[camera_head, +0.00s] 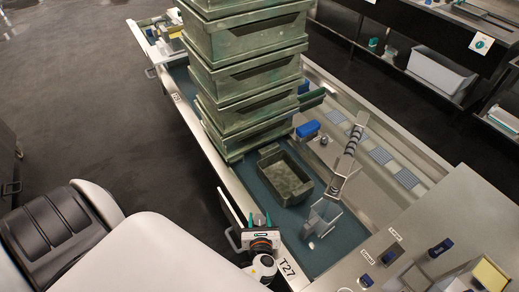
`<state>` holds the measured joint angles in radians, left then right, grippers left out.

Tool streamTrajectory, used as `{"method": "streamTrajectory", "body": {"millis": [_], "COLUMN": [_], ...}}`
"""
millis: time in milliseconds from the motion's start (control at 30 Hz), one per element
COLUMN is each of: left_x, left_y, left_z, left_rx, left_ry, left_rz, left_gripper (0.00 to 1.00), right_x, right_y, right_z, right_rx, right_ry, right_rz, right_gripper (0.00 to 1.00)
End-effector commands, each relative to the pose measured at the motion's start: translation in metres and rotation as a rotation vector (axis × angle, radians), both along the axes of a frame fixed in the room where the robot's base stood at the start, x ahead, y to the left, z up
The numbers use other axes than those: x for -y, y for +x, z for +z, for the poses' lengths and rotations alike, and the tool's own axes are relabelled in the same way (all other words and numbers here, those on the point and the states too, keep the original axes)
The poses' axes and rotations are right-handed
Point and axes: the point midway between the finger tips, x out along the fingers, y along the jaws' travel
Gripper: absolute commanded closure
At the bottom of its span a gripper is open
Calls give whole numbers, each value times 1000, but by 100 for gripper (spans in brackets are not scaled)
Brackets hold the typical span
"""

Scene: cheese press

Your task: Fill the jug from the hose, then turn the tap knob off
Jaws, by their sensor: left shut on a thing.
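My left gripper (261,222) is at the near edge of the long press trough, its teal fingertips pointing away from me. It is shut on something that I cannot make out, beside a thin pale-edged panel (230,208). I cannot pick out a jug, a hose or a tap knob with certainty. A grey, clear-looking angular piece (322,218) stands in the trough to the right of my gripper, below a slanted bar with dark rings (351,148).
An open green crate (285,178) sits on the blue trough floor (343,250). A blue object (307,130) lies beyond it. A metal counter (410,225) with blue-topped pieces borders the right.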

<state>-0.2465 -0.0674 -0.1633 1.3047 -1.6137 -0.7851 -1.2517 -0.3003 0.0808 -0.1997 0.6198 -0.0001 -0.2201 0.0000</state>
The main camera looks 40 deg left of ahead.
Motion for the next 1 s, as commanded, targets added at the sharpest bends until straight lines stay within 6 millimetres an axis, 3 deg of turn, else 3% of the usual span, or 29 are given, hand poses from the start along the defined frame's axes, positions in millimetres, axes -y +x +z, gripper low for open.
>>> {"method": "streamTrajectory", "body": {"millis": [400,933,967,1000], "left_x": [0,-1,-1,-1], "left_y": [1,1,1,1], "left_z": [0,1,1,1], "left_rx": [1,3,3,3], "left_ry": [1,1,1,1], "left_rz": [175,195,195,195], "left_gripper": [80,80,53,46], "right_x": [0,0,0,0], "right_y": [0,0,0,0], "right_z": [-5,-5,-5,-5], "right_rx": [0,1,1,1], "right_ry": [0,0,0,0], "right_rz": [1,1,1,1], "right_gripper": [64,64,64,64]}}
